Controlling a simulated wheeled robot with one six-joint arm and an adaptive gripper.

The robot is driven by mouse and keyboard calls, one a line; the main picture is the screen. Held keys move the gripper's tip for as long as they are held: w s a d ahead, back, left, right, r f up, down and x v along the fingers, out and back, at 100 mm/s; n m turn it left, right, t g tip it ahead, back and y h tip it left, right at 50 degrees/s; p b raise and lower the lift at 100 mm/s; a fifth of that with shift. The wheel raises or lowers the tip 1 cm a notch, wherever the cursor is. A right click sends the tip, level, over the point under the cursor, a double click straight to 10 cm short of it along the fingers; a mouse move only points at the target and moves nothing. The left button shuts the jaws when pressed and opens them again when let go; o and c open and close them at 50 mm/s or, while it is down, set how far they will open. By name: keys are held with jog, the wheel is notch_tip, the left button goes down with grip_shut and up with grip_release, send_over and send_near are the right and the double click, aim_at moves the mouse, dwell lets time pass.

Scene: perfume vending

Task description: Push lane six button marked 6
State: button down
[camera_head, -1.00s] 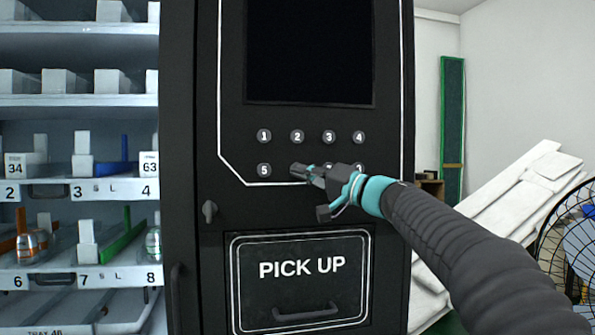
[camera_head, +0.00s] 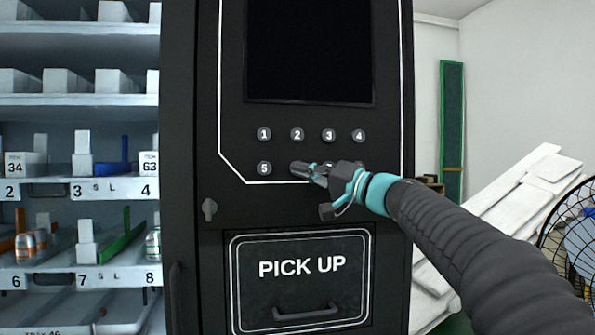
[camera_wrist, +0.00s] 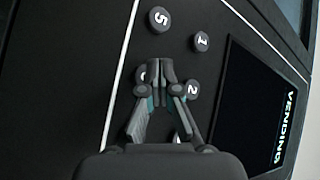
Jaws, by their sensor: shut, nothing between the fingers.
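The round button 6 (camera_wrist: 141,73) is partly covered by my fingers in the wrist view; only its edge shows. In the head view my fingertips cover it, between button 5 (camera_head: 264,168) and the rest of the lower row. My gripper (camera_head: 298,169) is shut and empty, with its tips at the button 6 spot on the black panel. In the wrist view the closed fingertips (camera_wrist: 159,68) lie over the right part of button 6. I cannot tell whether they touch it or whether it is pressed in.
Button 1 (camera_head: 264,134), button 2 (camera_head: 297,135), button 3 (camera_head: 329,135) and button 4 (camera_head: 358,136) are in the row above. My gripper mostly hides the lower row's right end. A dark screen (camera_head: 309,50) is above, a PICK UP door (camera_head: 300,300) below. Shelves (camera_head: 80,100) stand left.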

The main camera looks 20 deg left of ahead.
jog(key=s+d+b, duration=0.1)
jog(key=s+b, duration=0.1)
jog(key=s, duration=0.1)
jog(key=s+d+b, duration=0.1)
jog(key=b, duration=0.1)
jog(key=shift+s+d, duration=0.15)
jog(key=shift+d, duration=0.15)
dwell(0.8)
